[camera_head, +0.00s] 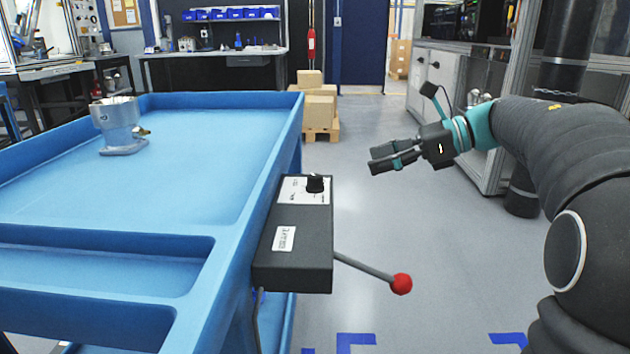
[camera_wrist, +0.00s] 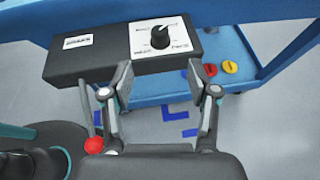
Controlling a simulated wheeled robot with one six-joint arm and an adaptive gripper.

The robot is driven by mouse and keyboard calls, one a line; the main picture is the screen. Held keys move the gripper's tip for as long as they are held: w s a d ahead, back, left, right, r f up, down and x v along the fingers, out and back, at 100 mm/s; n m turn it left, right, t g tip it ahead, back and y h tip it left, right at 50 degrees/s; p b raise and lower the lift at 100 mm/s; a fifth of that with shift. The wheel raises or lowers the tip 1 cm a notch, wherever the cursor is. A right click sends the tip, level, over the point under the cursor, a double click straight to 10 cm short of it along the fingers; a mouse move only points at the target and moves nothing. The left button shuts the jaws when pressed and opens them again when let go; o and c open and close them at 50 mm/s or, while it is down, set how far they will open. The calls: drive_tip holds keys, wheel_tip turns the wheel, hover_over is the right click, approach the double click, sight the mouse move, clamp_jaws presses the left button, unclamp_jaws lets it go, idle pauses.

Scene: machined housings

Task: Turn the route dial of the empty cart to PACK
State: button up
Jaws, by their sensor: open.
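A blue cart (camera_head: 215,175) fills the left of the head view, with a grey metal housing (camera_head: 117,125) on its top. A black control box (camera_head: 293,245) is fixed to its right side; the wrist view shows this box (camera_wrist: 100,58) too. Its white plate carries a black route dial (camera_head: 315,184), also seen in the wrist view (camera_wrist: 160,38). The plate's lettering is too small to read surely, and the dial's setting is unclear. My gripper (camera_head: 382,160) is open and empty, apart from the dial and to its right. In the wrist view its fingers (camera_wrist: 160,80) stand below the dial.
A lever with a red ball (camera_head: 401,284) sticks out from the box. Red (camera_wrist: 209,70) and yellow (camera_wrist: 230,67) round pieces lie on the cart's lower shelf. Cardboard boxes (camera_head: 318,105) stand on a pallet behind. Grey floor right of the cart is open.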

sight(319, 177)
drive_tip(key=x, duration=1.3)
drive_tip(key=shift+a, duration=0.25)
drive_tip(key=shift+c, duration=0.2)
drive_tip(key=shift+b, duration=0.3)
clamp_jaws()
